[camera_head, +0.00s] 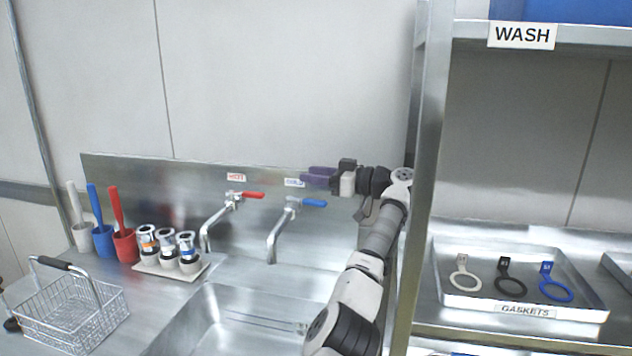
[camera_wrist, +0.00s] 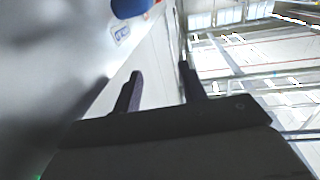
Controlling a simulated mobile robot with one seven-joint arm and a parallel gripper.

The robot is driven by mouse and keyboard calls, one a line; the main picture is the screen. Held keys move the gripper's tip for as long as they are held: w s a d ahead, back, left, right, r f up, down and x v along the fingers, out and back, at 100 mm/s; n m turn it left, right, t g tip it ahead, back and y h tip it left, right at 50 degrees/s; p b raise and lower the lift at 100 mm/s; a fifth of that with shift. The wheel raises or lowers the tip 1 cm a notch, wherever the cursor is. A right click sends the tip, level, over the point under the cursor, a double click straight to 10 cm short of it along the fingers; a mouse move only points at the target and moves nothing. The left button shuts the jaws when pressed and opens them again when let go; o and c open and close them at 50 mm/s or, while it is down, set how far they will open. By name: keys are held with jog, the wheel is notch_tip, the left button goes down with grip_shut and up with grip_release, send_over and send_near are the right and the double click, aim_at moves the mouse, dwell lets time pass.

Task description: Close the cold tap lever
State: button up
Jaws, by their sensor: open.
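The cold tap (camera_head: 284,222) stands on the steel back panel right of the hot tap, with its blue lever (camera_head: 313,203) pointing right. A cold label (camera_head: 294,183) is above it. My gripper (camera_head: 318,178) is open and empty, just above the blue lever and apart from it in the head view. In the wrist view my gripper (camera_wrist: 160,82) shows its two dark fingers apart with nothing between them. A blurred blue thing (camera_wrist: 130,7), seemingly the lever, shows at that view's top edge, beside a label.
The hot tap (camera_head: 227,208) has a red lever pointing right. The sink (camera_head: 230,318) is below. A steel rack post (camera_head: 424,180) stands close right of my arm. Brushes, a jar holder (camera_head: 170,267) and a wire basket (camera_head: 68,310) are at left. A gasket tray (camera_head: 520,310) is on the rack.

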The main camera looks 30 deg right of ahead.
aim_at(316, 200)
notch_tip(316, 200, up, 13)
jog(key=p, duration=0.4)
